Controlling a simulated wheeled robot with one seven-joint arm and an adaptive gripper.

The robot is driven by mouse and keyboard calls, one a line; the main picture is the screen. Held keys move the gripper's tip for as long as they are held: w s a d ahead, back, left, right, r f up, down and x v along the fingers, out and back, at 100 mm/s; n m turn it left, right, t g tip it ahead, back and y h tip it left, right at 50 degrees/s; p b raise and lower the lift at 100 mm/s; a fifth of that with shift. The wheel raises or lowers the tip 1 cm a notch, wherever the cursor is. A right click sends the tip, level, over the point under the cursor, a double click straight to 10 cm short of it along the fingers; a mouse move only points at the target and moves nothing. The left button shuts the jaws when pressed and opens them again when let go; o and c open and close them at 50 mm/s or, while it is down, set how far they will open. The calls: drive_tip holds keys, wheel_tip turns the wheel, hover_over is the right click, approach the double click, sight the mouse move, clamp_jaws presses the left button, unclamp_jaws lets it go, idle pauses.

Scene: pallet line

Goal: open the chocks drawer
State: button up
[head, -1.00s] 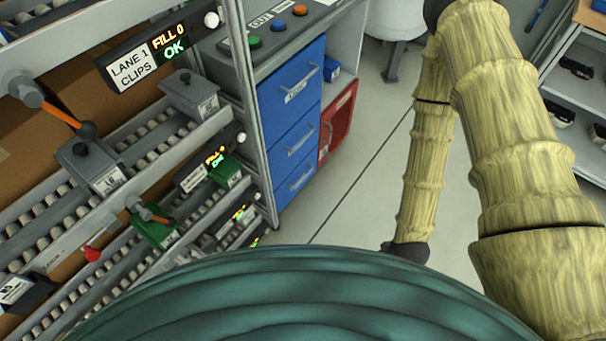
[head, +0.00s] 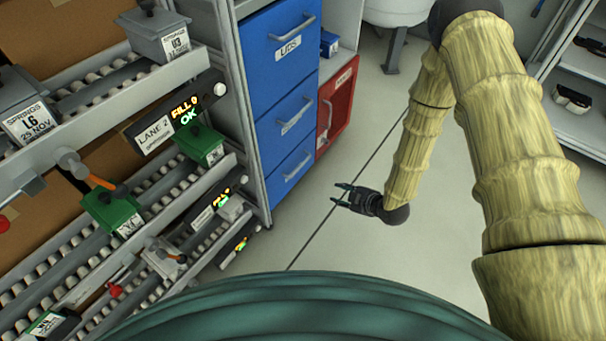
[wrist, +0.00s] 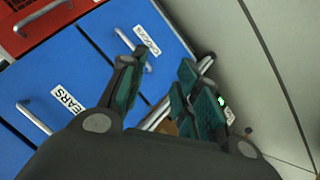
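The chocks drawer is the lowest blue drawer (head: 288,182) of the cabinet in the head view, and it looks shut. The wrist view shows its blue front (wrist: 165,25) with a white CHOCKS label (wrist: 147,40) and a silver bar handle (wrist: 124,38). My gripper (head: 339,195) is open and empty, to the right of this drawer and apart from it in the head view. In the wrist view my gripper's spread fingers (wrist: 162,72) overlap the drawer front in the picture. The left finger partly covers the handle area.
Above are a middle blue drawer (head: 287,122) and the LIDS drawer (head: 280,50), both shut. Roller lanes (head: 150,190) with small boxes fill the left. The grey floor (head: 330,235) in front is clear. Shelves (head: 580,100) stand at right.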

sight(303, 163)
drive_tip(key=shift+w+a+f+n+t+y+b, duration=0.2)
drive_tip(key=shift+w+a+f+n+y+b, duration=1)
drive_tip(key=shift+w+a+n+b, duration=1.5)
drive_tip(key=shift+w+a+f+n+t+y+b, duration=0.2)
drive_tip(key=shift+w+a+f+n+y+b, duration=1)
drive_tip(key=shift+w+b, duration=2.5)
drive_tip(key=shift+w+a+f+n+t+y+b, duration=0.2)
drive_tip(key=shift+w+a+f+n+y+b, duration=0.4)
drive_tip(key=shift+w+a+f+n+b, duration=1.75)
drive_tip(key=shift+w+a+r+b, duration=0.25)
drive_tip(key=shift+w+r+b, duration=0.25)
drive_tip(key=shift+w+b, duration=0.35)
drive_tip(key=shift+c, duration=0.2)
clamp_jaws()
